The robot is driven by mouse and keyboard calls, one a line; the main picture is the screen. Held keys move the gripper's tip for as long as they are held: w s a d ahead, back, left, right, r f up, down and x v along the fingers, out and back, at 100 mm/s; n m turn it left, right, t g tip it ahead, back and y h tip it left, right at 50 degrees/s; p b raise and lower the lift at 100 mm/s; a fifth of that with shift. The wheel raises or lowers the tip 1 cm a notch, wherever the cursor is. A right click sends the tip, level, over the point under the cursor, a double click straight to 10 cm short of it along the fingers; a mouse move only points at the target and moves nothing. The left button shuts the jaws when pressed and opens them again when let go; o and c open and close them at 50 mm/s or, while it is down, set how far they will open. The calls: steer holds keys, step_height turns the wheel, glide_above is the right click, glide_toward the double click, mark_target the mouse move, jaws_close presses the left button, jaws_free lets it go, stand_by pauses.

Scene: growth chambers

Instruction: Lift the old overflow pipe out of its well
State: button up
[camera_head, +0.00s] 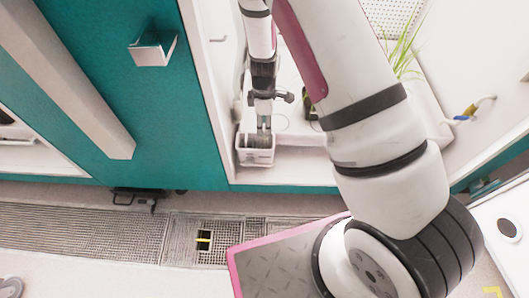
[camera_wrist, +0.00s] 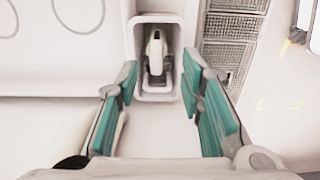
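The old overflow pipe (camera_wrist: 156,52) is a pale upright piece standing inside a white rectangular well (camera_wrist: 174,19) in the wrist view. In the head view the well (camera_head: 255,158) is a small white box at the front edge of a white shelf, and the pipe cannot be made out clearly there. My gripper (camera_wrist: 160,75) is open, its teal-padded fingers spread left and right with nothing held. The pipe shows between and just beyond the fingertips. In the head view my gripper (camera_head: 263,122) points down at the well; whether it touches the pipe cannot be told.
The teal front panel (camera_head: 205,120) edges the white recess. A grass-like plant (camera_head: 402,55) and a brass valve with a blue part (camera_head: 467,113) are at the right. Floor grating (camera_head: 90,230) runs below, with a dark square opening (camera_head: 204,242) marked yellow.

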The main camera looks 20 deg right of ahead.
steer(key=b, duration=0.2)
glide_above(265, 146)
steer(key=w, duration=0.1)
step_height(265, 146, down, 5)
steer(key=shift+w+d+r, duration=0.1)
steer(key=shift+w+r, duration=0.05)
jaws_close()
